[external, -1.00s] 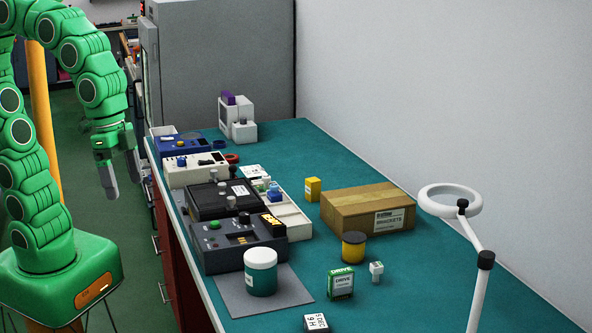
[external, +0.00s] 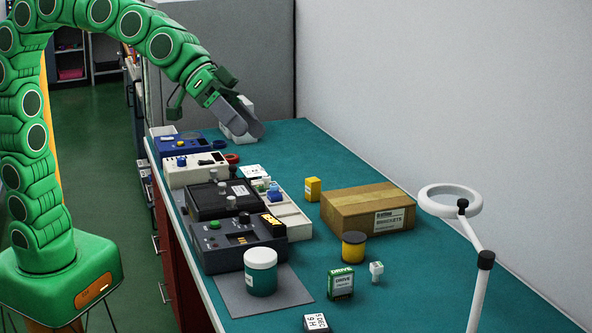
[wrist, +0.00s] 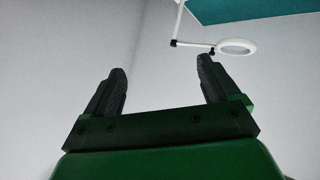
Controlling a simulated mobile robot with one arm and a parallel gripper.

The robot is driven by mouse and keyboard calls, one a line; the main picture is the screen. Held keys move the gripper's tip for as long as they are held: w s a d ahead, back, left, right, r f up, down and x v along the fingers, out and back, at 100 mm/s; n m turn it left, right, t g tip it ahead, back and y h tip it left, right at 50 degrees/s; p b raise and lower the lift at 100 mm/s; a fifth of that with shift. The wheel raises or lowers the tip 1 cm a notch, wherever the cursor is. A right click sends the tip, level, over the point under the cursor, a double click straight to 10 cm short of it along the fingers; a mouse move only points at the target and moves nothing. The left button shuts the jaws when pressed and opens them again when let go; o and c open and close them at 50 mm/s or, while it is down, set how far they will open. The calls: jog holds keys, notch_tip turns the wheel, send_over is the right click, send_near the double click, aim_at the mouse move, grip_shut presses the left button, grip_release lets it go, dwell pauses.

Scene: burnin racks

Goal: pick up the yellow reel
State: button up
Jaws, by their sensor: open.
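The yellow reel (external: 353,247) with a dark top stands upright on the teal bench, just in front of the cardboard box. My gripper (external: 258,122) is raised over the far part of the bench, well behind and to the left of the reel, and covers part of a white device there. In the wrist view my gripper (wrist: 163,85) shows two dark fingers wide apart with nothing between them. The reel is not in the wrist view.
A cardboard box (external: 368,208) lies behind the reel, with a small yellow box (external: 313,189) beside it. A green-and-white DRIVE box (external: 341,283), a white-lidded jar (external: 261,272) and a ring lamp (external: 450,200) stand around it. Several instruments line the left edge.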

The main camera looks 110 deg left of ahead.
jog(key=w+a+f+n+t+y, duration=0.1)
jog(key=w+a+f+n+t, duration=0.15)
jog(key=w, duration=0.45)
jog(key=w+a+f+n+t+y, duration=0.1)
jog(key=w+a+f, duration=0.1)
jog(key=w+a, duration=0.35)
jog(key=n+g+y, duration=0.6)
jog(key=g+y, duration=0.4)
jog(key=y, duration=0.1)
send_over(347, 244)
jog(key=s+d, duration=0.1)
jog(key=d, duration=0.2)
notch_tip(347, 244, down, 26)
jog(key=shift+t+h, duration=0.3)
jog(key=shift+t, duration=0.05)
notch_tip(347, 244, down, 7)
jog(key=shift+s+r, duration=0.1)
jog(key=shift+s, duration=0.05)
jog(key=shift+n, duration=0.25)
jog(key=shift+x, duration=2.55)
jog(key=shift+r, duration=0.1)
jog(key=c, duration=1.3)
jog(key=shift+c, duration=0.4)
